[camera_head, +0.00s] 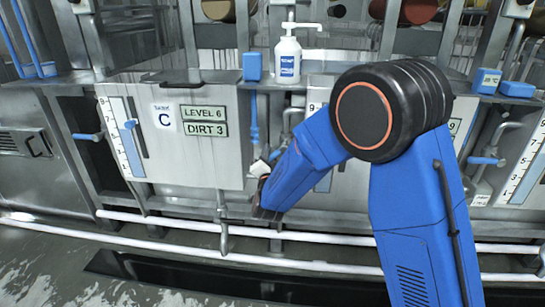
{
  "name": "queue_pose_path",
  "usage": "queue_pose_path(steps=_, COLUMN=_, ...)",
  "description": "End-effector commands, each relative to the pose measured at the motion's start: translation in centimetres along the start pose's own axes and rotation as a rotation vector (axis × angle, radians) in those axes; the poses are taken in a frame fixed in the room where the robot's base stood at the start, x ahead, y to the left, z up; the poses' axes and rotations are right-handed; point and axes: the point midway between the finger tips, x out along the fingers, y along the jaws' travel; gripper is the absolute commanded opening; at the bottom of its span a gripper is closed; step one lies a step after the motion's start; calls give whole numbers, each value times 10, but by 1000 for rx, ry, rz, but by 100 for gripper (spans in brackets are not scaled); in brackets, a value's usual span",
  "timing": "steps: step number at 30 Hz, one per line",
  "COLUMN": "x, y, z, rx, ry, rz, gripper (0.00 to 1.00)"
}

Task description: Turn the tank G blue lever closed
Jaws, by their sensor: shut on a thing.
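My gripper (260,174) is at the lower end of my blue forearm, between the tank C panel and the tank to its right. It is shut on a blue lever (277,154) beside the pipework there; only a little of the lever shows, and its exact angle is hard to tell. The jaws are small and partly hidden by my arm. The tank behind my arm (318,96) shows no readable letter, so I cannot confirm it is G.
Tank C (170,130) stands left, with signs "LEVEL 6" and "DIRT 3" and its own blue lever (88,137). Another blue lever (487,161) is at right. A white pump bottle (288,55) stands on the ledge. White pipes (160,223) run low along the front.

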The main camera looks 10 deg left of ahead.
Motion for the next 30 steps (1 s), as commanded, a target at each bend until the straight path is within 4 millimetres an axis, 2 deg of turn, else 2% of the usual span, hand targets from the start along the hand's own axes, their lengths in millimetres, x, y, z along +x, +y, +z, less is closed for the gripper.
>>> queue_pose_path(steps=18, x=7, y=-35, z=-14, rx=526, ry=106, rz=0, gripper=0)
queue_pose_path(steps=30, x=8, y=-44, z=-22, rx=688, ry=137, rz=0, gripper=0)
